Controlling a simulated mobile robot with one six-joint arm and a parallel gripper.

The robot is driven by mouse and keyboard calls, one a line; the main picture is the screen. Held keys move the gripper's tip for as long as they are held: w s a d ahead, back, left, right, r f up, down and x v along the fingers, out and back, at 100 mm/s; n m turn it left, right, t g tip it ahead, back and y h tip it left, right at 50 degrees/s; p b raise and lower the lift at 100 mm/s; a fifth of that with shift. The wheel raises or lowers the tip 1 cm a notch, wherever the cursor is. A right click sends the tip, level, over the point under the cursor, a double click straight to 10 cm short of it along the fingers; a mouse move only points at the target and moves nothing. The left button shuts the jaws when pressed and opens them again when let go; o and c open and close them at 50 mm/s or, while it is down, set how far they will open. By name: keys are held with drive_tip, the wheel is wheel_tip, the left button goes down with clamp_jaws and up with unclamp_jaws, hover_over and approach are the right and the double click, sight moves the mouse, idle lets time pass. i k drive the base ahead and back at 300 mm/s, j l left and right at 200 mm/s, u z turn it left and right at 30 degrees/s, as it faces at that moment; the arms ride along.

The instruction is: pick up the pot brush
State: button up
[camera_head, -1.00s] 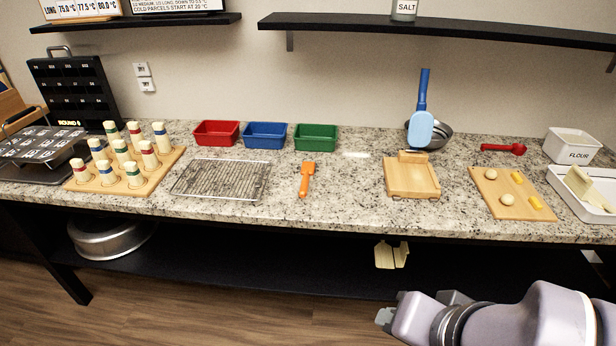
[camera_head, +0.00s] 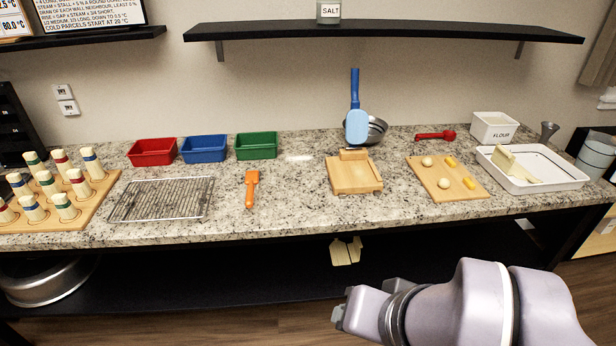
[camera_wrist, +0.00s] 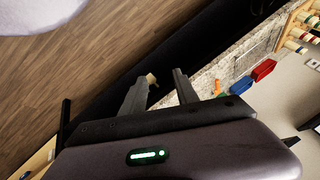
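I cannot tell for sure which tool is the pot brush. A tool with a light blue head and a dark blue handle (camera_head: 356,126) stands upright, handle up, in front of a metal bowl (camera_head: 377,130) at the back of the counter. A short orange tool (camera_head: 251,188) lies on the counter and also shows in the wrist view (camera_wrist: 218,88). My gripper (camera_head: 341,308) is low in front of the counter, apart from both tools. In the wrist view my gripper (camera_wrist: 158,80) has its two fingers apart with nothing held between them.
A wooden press or board (camera_head: 352,178) stands ahead of the blue tool. A wire rack (camera_head: 160,199), coloured bins (camera_head: 204,149), a dough board (camera_head: 446,180), a red spoon (camera_head: 435,136) and a white tray (camera_head: 550,170) share the counter. A black shelf (camera_head: 384,33) hangs above.

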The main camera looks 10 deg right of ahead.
sight(252, 177)
drive_tip(key=i+j+z, duration=0.25)
drive_tip(key=i+j, duration=0.15)
drive_tip(key=i, duration=0.3)
drive_tip(key=i+j+z, duration=0.2)
drive_tip(key=i+j, duration=0.3)
drive_tip(key=i, duration=0.15)
